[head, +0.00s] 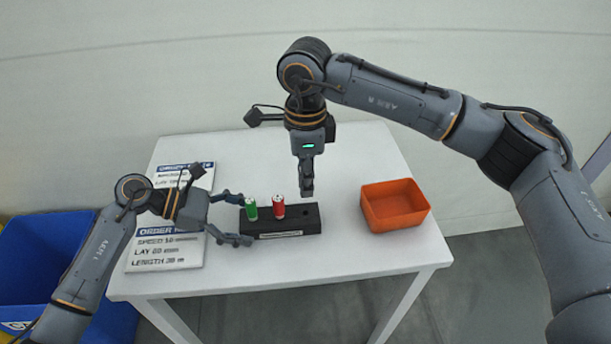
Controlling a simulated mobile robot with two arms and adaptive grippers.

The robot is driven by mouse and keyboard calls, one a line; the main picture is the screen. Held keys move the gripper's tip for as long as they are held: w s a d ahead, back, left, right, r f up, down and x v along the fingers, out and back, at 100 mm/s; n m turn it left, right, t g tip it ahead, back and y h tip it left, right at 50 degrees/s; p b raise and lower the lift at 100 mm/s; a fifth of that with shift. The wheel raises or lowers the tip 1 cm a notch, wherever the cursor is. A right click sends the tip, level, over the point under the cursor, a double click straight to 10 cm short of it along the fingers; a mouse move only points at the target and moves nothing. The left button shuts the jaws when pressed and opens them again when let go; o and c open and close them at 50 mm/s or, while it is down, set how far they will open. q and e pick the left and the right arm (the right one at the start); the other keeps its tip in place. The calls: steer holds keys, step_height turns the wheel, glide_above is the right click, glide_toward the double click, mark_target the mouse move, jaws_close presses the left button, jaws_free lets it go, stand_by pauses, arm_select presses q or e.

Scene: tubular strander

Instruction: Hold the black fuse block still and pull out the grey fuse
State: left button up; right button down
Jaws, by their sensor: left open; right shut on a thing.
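The black fuse block (290,227) lies on the white table. A green fuse (251,209) and a red fuse (278,208) stand upright in it. My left gripper (236,219) is open at the block's left end, one finger towards the back and one towards the front; I cannot tell if they touch it. My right gripper (307,188) points down over the block's right part, right of the red fuse, and is shut on what appears to be the grey fuse. The fingers hide that fuse, so I cannot tell whether it still sits in the block.
An orange bin (394,222) stands on the table (365,160) to the right of the block. Order cards (165,252) lie at the left, partly under my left arm. A blue container (45,255) stands left of the table. The table's back right is clear.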

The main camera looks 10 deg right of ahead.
steer(key=shift+r+p, duration=2.2)
steer(key=shift+r, duration=0.1)
arm_select(q)
step_height(320, 180, up, 11)
steer(key=shift+f, duration=0.2)
